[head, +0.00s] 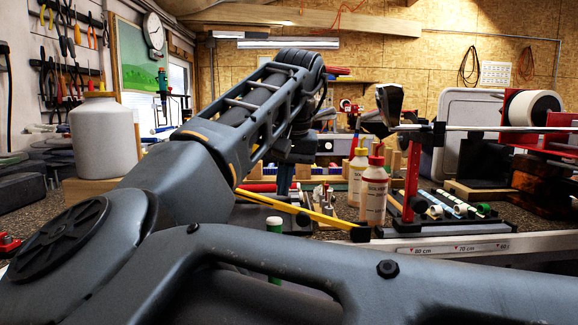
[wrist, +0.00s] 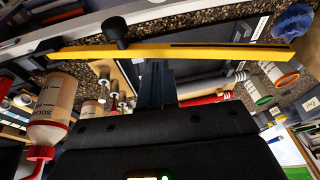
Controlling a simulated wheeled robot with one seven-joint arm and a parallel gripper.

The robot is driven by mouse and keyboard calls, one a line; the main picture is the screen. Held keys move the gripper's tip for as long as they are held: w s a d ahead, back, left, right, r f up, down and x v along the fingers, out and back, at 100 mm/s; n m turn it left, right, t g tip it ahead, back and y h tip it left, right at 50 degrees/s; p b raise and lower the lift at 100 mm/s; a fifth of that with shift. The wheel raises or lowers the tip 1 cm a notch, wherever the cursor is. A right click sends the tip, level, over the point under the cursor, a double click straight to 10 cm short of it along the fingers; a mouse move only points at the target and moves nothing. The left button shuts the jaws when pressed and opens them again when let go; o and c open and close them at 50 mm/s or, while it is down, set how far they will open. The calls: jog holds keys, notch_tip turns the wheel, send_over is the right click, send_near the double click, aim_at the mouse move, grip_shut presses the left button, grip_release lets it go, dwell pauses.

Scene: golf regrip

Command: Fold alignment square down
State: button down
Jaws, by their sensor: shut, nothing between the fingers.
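A long yellow bar (head: 305,209) with dark ends lies low above the bench in the head view; I take it to be the alignment square. It also crosses the upper part of the wrist view (wrist: 190,51), with a black knob (wrist: 115,28) at its edge. My gripper (wrist: 157,66) is shut and empty, its blue-grey fingertips close to the bar's edge; I cannot tell whether they touch. In the head view my gripper (head: 285,190) points down behind the bar, partly hidden by my arm.
Two bottles, one with a red cap (head: 373,195) and one with a yellow cap (head: 357,166), stand right of my gripper. A red upright (head: 411,180) and a golf club shaft (head: 470,128) are farther right. A white jar (head: 98,135) stands left. Tubes and rolls crowd the bench.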

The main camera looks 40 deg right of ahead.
aim_at(273, 200)
jog(key=shift+a+f, duration=0.1)
jog(key=shift+f, duration=0.25)
jog(key=shift+w, duration=0.1)
jog(key=shift+w+a+f+g+h+p, duration=0.15)
jog(key=shift+a+f+g+h+p, duration=0.25)
jog(key=shift+p, duration=0.6)
jog(key=f+p, duration=0.1)
jog(key=h+p, duration=0.1)
jog(key=f+p, duration=0.1)
jog(key=shift+w+a+f+g, duration=0.35)
jog(key=shift+g, duration=0.05)
jog(key=shift+a+f+h, duration=0.15)
jog(key=shift+f+h, duration=0.25)
jog(key=shift+f, duration=0.3)
jog(key=shift+f, duration=0.1)
jog(key=shift+p, duration=0.3)
